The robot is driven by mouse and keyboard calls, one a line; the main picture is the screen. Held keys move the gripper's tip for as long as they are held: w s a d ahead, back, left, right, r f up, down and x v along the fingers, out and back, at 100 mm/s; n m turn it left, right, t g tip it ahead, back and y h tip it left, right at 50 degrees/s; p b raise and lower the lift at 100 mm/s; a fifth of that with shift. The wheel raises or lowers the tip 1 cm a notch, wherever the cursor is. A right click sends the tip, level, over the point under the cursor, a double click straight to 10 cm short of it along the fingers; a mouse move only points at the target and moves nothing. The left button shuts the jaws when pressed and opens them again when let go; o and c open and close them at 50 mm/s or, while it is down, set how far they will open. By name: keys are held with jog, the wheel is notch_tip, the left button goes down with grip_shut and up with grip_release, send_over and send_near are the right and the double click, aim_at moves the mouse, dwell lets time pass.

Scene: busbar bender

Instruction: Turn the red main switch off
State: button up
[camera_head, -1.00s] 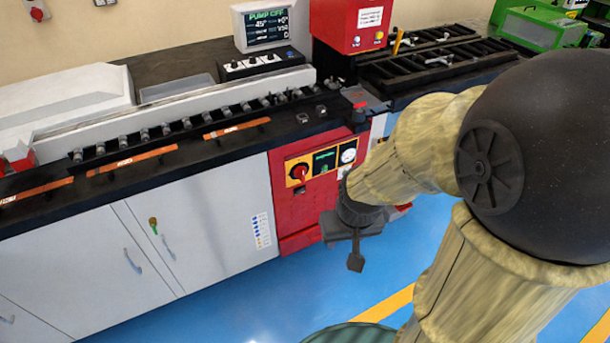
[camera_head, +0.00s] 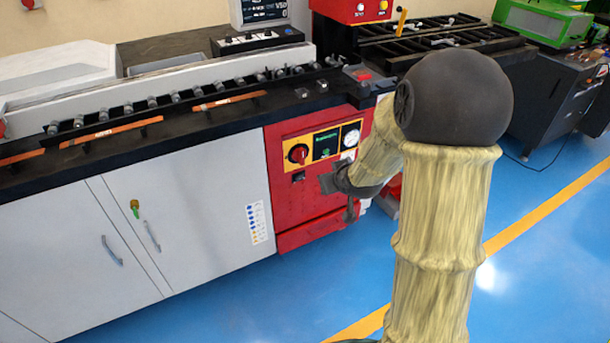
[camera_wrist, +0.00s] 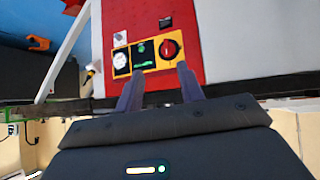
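The red main switch (camera_head: 298,154) is a round red knob on a yellow plate, at the left of the red control panel (camera_head: 288,207) in the head view. In the wrist view the switch (camera_wrist: 169,49) shows just beyond the right fingertip, with a small display and a gauge (camera_wrist: 121,60) to its left. My gripper (camera_wrist: 160,75) is open and empty, its two fingers apart and pointing at the panel. In the head view my gripper (camera_head: 338,195) is in front of the panel, below and right of the switch. Whether a finger touches the panel cannot be told.
Grey cabinet doors (camera_head: 185,220) are left of the panel, one with a key hanging in it. The black worktop (camera_head: 225,115) with rollers and copper-coloured bars lies above. A red box (camera_head: 352,10) stands behind. The blue floor (camera_head: 240,310) in front is clear.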

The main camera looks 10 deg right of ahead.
aim_at(303, 158)
jog(key=w+d+f+n+t+y+b, duration=0.1)
jog(key=w+f+t+y+b, duration=0.4)
jog(key=w+f+b, duration=0.8)
notch_tip(303, 158, down, 4)
jog(key=d+t+b, duration=0.1)
jog(key=t+b, duration=0.1)
jog(key=b, duration=0.2)
jog(key=shift+d+n+t, duration=0.25)
jog(key=shift+n+t, duration=0.05)
jog(key=shift+n, duration=0.1)
jog(key=shift+d, duration=0.1)
jog(key=shift+w, duration=0.1)
jog(key=b+x, duration=0.2)
jog(key=x, duration=1.5)
jog(key=shift+w+a+f, duration=0.1)
jog(key=shift+a, duration=0.1)
grip_shut()
